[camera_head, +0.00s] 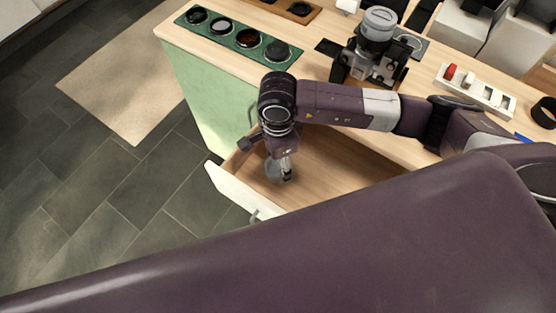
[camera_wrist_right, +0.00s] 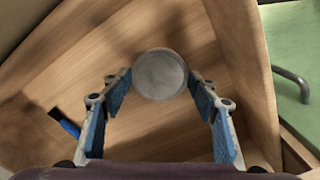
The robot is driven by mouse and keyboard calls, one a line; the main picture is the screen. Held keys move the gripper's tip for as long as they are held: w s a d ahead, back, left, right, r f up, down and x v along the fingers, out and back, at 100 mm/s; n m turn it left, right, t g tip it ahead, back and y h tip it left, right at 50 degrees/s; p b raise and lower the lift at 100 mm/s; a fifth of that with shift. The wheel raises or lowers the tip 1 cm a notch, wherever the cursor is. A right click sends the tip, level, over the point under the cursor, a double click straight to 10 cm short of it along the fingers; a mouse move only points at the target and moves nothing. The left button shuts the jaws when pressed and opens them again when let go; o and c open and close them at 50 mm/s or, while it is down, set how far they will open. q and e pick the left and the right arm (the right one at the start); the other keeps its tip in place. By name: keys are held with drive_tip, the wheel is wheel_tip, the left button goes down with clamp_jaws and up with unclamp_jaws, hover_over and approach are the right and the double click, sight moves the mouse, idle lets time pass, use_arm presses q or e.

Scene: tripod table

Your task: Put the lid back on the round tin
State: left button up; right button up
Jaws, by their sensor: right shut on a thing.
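My right gripper (camera_head: 280,172) reaches down into an open wooden drawer (camera_head: 325,165). It is shut on a round, flat grey metal disc, which looks like the lid (camera_head: 272,169). In the right wrist view, the lid (camera_wrist_right: 160,74) sits between the two blue-padded fingertips of my right gripper (camera_wrist_right: 160,82), above the drawer floor. I cannot tell for sure which thing is the round tin; a round grey-rimmed item (camera_head: 411,42) lies on a dark mat behind the camera, partly hidden. My left gripper is not in view.
On the tabletop stand a camera (camera_head: 372,50), a green tray (camera_head: 236,48) with several round dark pieces, a white tray (camera_head: 473,90) and a black ring (camera_head: 545,112). The drawer's pale front (camera_head: 232,192) sticks out over the floor. A blue item (camera_wrist_right: 64,124) lies in the drawer.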

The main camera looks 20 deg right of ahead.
drive_tip(key=shift+f+b, duration=0.1)
drive_tip(key=shift+b, duration=0.2)
idle(0.6)
drive_tip(key=o, duration=1.2)
drive_tip(key=shift+o, duration=0.2)
drive_tip(key=shift+r+p, duration=1.85)
drive_tip(key=shift+r, duration=1.7)
drive_tip(key=shift+c, duration=0.4)
clamp_jaws()
drive_tip(key=shift+f, duration=0.2)
